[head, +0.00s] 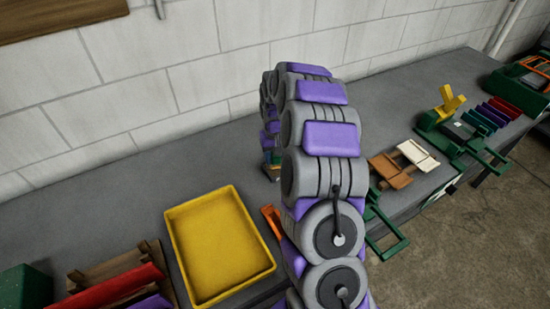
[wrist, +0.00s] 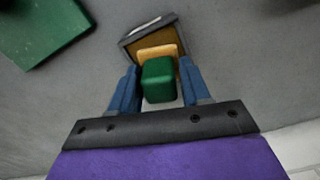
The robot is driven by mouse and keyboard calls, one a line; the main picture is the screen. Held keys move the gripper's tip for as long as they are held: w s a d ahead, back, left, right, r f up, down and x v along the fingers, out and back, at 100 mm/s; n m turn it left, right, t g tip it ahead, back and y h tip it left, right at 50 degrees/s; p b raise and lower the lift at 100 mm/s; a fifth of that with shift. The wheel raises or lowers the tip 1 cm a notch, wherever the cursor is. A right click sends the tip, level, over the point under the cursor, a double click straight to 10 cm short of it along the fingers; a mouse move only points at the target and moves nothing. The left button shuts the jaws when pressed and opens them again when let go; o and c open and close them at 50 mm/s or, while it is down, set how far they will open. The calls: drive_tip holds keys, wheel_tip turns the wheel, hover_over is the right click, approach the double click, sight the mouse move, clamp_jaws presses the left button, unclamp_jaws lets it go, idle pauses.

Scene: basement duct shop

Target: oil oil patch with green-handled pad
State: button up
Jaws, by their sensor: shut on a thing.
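My gripper (wrist: 159,70) has blue fingers, shut on the green-handled pad. The pad's green handle (wrist: 158,80) lies between the fingers, and its tan pad part (wrist: 158,52) shows just beyond. Past it is a dark-rimmed, shallow square piece with a brown face (wrist: 136,44) and a pale strip on its rim. The tan part overlaps this piece in the wrist view; I cannot tell whether they touch. In the head view my arm hides most of the gripper, and a bit of green (head: 275,158) shows at its end above the grey bench. I cannot make out an oil patch for certain.
A yellow tray (head: 222,245) stands left of my arm on the grey bench (head: 120,195). Red and purple pieces (head: 120,287) lie at lower left. Brown and cream pieces (head: 403,163) and green fixtures (head: 452,135) stand at right. A green board (wrist: 40,30) shows in the wrist view.

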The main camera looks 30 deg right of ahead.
drive_tip(key=shift+r+p, duration=0.95)
drive_tip(key=shift+r, duration=1.7)
drive_tip(key=shift+f, duration=0.1)
